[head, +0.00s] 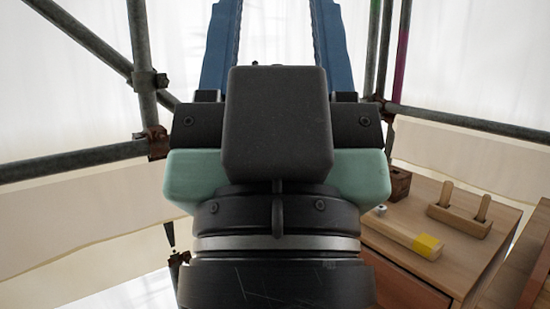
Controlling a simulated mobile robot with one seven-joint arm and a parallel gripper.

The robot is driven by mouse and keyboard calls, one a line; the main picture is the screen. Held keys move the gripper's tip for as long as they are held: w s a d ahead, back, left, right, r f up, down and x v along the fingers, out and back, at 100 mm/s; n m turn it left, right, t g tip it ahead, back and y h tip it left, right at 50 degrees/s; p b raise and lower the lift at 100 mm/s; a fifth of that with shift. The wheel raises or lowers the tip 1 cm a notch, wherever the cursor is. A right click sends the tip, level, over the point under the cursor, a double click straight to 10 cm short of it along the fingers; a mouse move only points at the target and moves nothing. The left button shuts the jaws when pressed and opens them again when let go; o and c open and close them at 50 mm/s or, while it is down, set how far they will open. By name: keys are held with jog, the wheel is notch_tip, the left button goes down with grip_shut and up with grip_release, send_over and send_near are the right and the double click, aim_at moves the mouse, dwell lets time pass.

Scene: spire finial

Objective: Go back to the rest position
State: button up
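My gripper (277,18) points up and away in the middle of the head view, seen from behind over the wrist. Its two blue fingers stand wide apart, with only pale sheeting visible between them. The fingertips run out of the top of the picture, so anything right at the tips is hidden. The gripper is clear of the wooden cabinet (435,270) at lower right, and the wrist hides part of that cabinet.
On the cabinet are a wooden bar (398,231) with a yellow end, a small pale knob (381,210), a wooden holder with two pegs (459,221) and a dark block (398,184). Scaffold poles (143,65) stand left and right, before white sheeting (60,90).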

notch_tip(320, 180, up, 30)
jog(key=p, duration=2.7)
jog(key=shift+f, duration=0.2)
